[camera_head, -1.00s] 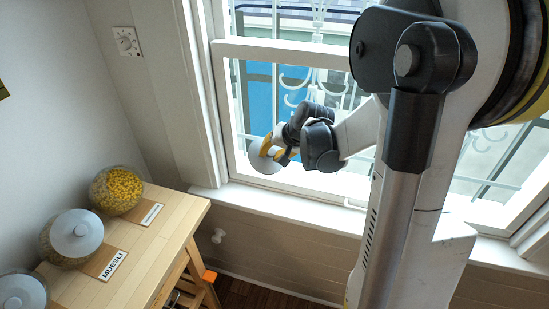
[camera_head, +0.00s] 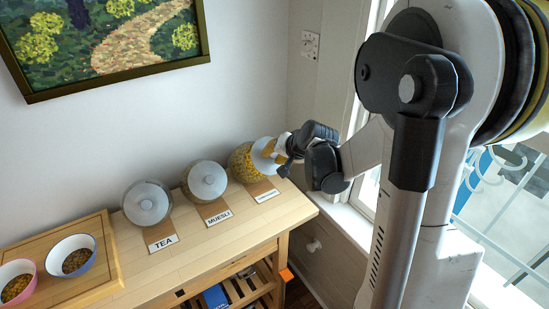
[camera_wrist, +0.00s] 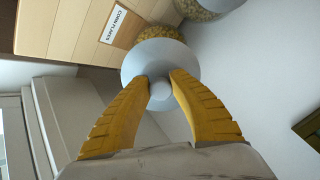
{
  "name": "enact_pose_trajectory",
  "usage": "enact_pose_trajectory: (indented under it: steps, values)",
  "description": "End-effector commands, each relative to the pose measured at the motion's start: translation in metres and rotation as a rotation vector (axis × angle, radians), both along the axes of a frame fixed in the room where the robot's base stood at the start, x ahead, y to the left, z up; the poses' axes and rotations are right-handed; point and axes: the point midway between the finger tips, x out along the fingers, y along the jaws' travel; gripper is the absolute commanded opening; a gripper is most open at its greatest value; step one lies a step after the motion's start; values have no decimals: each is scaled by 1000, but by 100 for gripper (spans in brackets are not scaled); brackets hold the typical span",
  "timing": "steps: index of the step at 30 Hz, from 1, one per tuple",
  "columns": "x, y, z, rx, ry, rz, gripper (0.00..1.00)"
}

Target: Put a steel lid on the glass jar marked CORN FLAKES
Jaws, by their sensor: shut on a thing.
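The glass jar of yellow flakes (camera_head: 239,163) stands at the right end of the wooden table. Its label is too small to read in the head view, but the CORN FLAKES label (camera_wrist: 113,23) reads clearly in the wrist view. My gripper (camera_head: 279,152) is shut on the knob of a round grey steel lid (camera_head: 262,160). In the wrist view the yellow fingers (camera_wrist: 161,88) pinch the knob. The lid is tilted and overlaps the jar's right side in the head view. The jar's mouth is hidden, and I cannot tell whether lid and jar touch.
The lidded MUESLI jar (camera_head: 206,181) and lidded TEA jar (camera_head: 147,203) stand to the left on the table (camera_head: 225,240). A wooden tray (camera_head: 108,262) with two bowls lies further left. The wall is behind; the window is at right.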

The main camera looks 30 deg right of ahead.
Motion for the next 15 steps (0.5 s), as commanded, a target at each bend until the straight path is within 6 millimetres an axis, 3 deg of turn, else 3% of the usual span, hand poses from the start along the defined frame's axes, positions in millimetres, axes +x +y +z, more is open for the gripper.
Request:
enact_pose_trajectory:
  steps: [15]
  values:
    - [32,1,-31,0,-1,1,0]
